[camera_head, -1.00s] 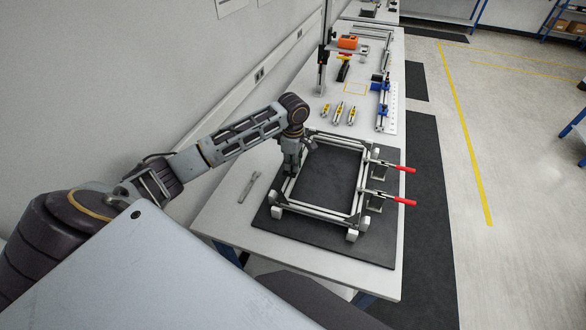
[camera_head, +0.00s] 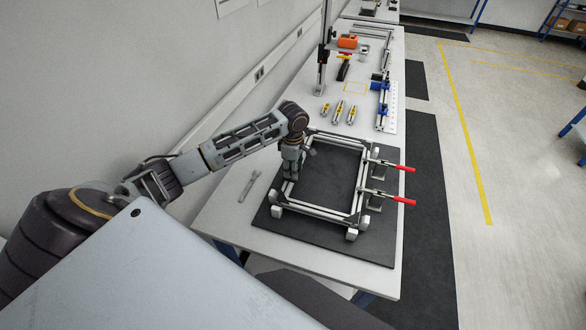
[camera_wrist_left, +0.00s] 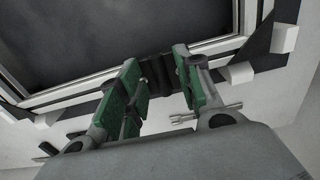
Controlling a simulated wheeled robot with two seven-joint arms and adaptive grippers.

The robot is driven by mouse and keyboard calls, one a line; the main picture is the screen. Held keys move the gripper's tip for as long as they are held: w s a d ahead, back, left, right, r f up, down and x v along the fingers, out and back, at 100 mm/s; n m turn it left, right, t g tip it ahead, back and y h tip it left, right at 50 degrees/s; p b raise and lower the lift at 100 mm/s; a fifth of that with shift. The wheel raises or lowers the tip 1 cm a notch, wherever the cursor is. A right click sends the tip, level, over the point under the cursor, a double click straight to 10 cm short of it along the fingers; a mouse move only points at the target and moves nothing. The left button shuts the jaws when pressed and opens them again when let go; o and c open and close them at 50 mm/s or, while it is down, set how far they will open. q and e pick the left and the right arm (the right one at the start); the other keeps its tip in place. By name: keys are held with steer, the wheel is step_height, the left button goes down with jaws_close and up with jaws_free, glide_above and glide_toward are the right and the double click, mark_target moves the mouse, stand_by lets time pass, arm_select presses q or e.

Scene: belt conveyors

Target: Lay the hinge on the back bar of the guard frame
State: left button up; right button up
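The guard frame (camera_head: 318,212), made of pale bars with white corner feet, lies on a black mat on the bench. My left gripper (camera_head: 291,175) points down at the left bar of the frame, the one nearest the wall. In the left wrist view, its green-padded fingers (camera_wrist_left: 162,72) stand apart with the dark hinge (camera_wrist_left: 158,78) filling the gap between the tips. The hinge is right over or on the frame bar (camera_wrist_left: 78,90); contact with the bar cannot be made out. In the head view the hinge is too small to tell. My right gripper is out of view.
Two red-handled clamps (camera_head: 403,202) stand along the frame's right side. A small metal tool (camera_head: 249,187) lies on the bench left of the mat (camera_head: 376,243). Several yellow-and-silver parts (camera_head: 338,112) and a blue-clamped rail fixture (camera_head: 382,104) lie beyond the frame. The wall runs close on the left.

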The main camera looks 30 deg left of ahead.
arm_select(q)
steer(key=shift+r, duration=0.15)
steer(key=shift+r, duration=0.5)
step_height(320, 180, up, 11)
steer(key=b, duration=0.1)
steer(key=shift+b, duration=0.4)
